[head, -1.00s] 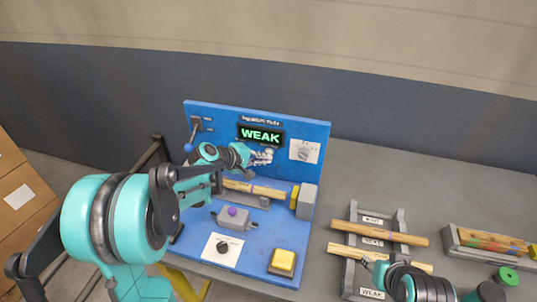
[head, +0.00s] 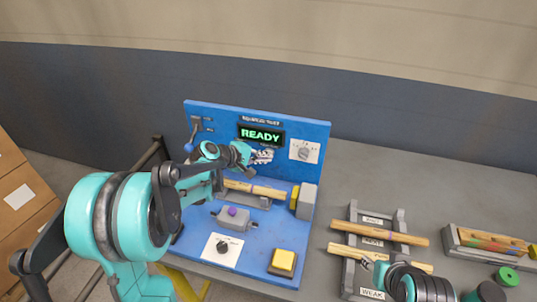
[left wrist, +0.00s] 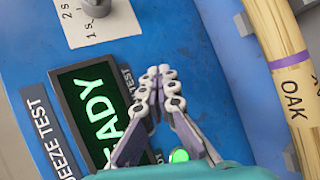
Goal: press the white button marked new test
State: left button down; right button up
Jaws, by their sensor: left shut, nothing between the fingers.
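The blue tester panel (head: 225,118) stands upright on its blue base. Its display (head: 261,135) reads READY in green; it also shows in the left wrist view (left wrist: 97,112). My left gripper (head: 264,156) is shut and empty, at the panel just below the display. In the left wrist view its fingertips (left wrist: 168,76) meet close to the panel, beside a label ending in TEST (left wrist: 128,80). The white button itself is not visible; the fingers cover that spot. A lit green round button (left wrist: 180,155) shows between the fingers. My right gripper (head: 368,262) is low, by the rack.
A wooden stick marked OAK (left wrist: 283,60) lies in the tester (head: 255,188). A yellow button (head: 283,260), a black knob (head: 223,246) and a dial (head: 304,152) are on the tester. A grey rack (head: 352,215) with sticks and a stick tray (head: 452,238) stand right.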

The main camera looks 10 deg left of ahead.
pick_arm(q)
jog(key=shift+s, duration=0.8)
jog(key=shift+s, duration=0.1)
jog(key=shift+s+a, duration=0.1)
jog(key=shift+s, duration=2.35)
